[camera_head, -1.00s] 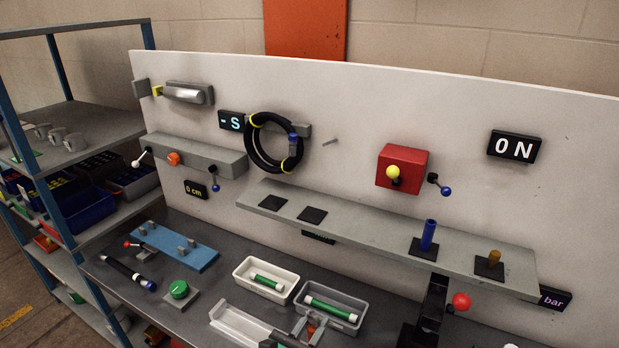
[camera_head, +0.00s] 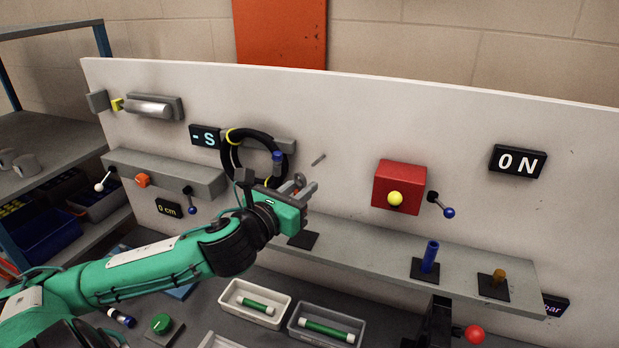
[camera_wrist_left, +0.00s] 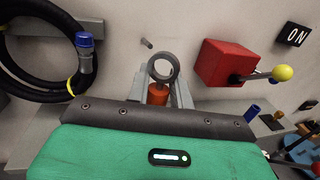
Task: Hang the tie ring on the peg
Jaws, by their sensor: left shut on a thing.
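The tie ring (camera_head: 299,179) is a grey ring on an orange stem. My left gripper (camera_head: 306,190) is shut on it. In the left wrist view the ring (camera_wrist_left: 174,70) stands upright above the fingertips, with the orange stem between the fingers (camera_wrist_left: 159,94). The peg (camera_head: 318,159) is a short thin grey pin sticking out of the white panel. In the head view it is just above and right of the ring. In the left wrist view the peg (camera_wrist_left: 147,44) shows above and left of the ring, apart from it. My right gripper is not in view.
A black hose coil (camera_head: 231,153) hangs on the panel, left of and close to my left gripper. A red box (camera_head: 401,182) with a yellow knob is to the right. A grey shelf (camera_head: 375,244) runs below. The panel around the peg is clear.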

